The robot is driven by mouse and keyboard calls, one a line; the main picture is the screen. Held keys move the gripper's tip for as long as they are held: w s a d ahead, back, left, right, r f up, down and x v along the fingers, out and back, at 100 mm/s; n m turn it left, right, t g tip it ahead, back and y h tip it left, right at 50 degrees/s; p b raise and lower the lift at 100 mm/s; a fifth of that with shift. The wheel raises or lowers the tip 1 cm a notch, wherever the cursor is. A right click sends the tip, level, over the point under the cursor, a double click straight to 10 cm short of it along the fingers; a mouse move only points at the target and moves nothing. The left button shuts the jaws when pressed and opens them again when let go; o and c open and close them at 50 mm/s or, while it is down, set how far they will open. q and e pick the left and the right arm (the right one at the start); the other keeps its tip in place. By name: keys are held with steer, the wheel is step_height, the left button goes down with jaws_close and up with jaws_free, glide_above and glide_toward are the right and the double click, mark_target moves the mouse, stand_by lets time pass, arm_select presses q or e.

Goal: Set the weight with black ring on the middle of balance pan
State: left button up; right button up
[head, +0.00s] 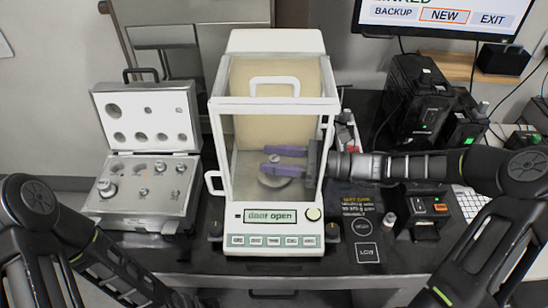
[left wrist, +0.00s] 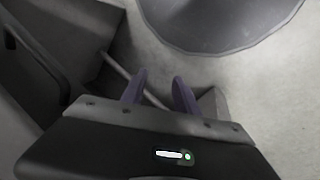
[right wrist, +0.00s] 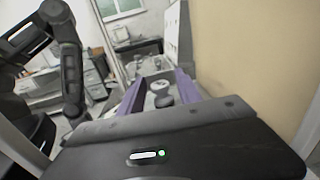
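The balance (head: 272,225) has a glass chamber, and its display reads "door open". My right gripper (head: 283,161) reaches into the chamber from the right. Its purple fingers are apart, one behind the other, above the round grey pan (head: 272,182).
An open weight case (head: 145,215) with several metal weights stands left of the balance. Black devices (head: 415,100) and a small black unit (head: 428,208) stand to the right. The chamber walls and door frame are close around my right gripper.

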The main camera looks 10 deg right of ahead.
steer(key=shift+r, duration=0.15)
steer(key=v, duration=0.7)
steer(key=shift+s+d+b, duration=0.1)
steer(key=shift+d+b, duration=0.2)
stand_by(0.6)
